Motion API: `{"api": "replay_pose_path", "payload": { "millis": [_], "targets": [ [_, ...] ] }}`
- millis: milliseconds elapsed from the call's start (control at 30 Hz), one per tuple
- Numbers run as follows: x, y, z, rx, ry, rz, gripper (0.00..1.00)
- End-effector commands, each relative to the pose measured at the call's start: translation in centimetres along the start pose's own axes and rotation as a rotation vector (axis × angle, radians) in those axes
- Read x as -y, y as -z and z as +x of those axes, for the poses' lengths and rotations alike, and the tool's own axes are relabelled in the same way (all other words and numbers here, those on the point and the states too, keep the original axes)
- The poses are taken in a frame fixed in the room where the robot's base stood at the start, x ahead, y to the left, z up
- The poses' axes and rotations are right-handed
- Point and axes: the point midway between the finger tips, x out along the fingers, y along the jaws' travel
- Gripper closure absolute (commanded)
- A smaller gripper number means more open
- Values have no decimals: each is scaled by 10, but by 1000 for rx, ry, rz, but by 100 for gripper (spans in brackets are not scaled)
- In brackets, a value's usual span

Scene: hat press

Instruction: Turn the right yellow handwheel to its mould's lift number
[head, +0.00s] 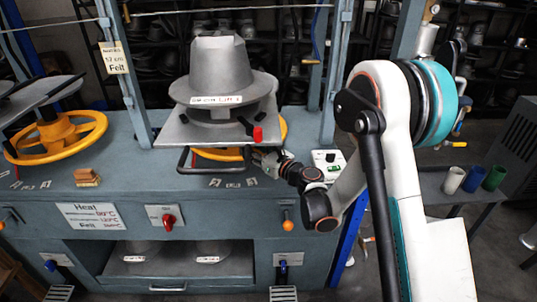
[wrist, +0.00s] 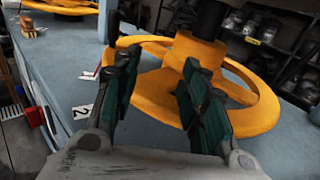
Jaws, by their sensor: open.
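The right yellow handwheel (head: 222,154) lies flat on the press bench beneath a grey plate, which hides much of it in the head view. In the wrist view the handwheel (wrist: 262,112) shows its thick rim, spokes and central hub on a dark screw. My gripper (head: 262,158) is at the right front of the wheel in the head view. In the wrist view my gripper (wrist: 160,85) is open, its two dark green fingers apart, with part of the near rim seen between them. I cannot tell if the fingers touch it. The grey hat mould (head: 219,64) stands above, with a label (head: 216,100) too small to read surely.
The left yellow handwheel (head: 62,140) is at the far left. A red-tipped lever (head: 257,134) hangs close above my gripper. Blue-grey posts (head: 330,70) flank the press. A wooden block (head: 87,177) and number cards (head: 233,184) lie on the bench.

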Motion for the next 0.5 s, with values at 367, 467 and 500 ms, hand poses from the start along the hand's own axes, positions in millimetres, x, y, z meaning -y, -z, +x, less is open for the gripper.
{"api": "replay_pose_path", "payload": {
  "millis": [367, 467, 500],
  "targets": [
    [0, -1, -61, 0, 1, 0, 60],
    [0, 0, -71, 0, 1, 0, 60],
    [0, 0, -73, 0, 0, 0, 60]
  ]
}}
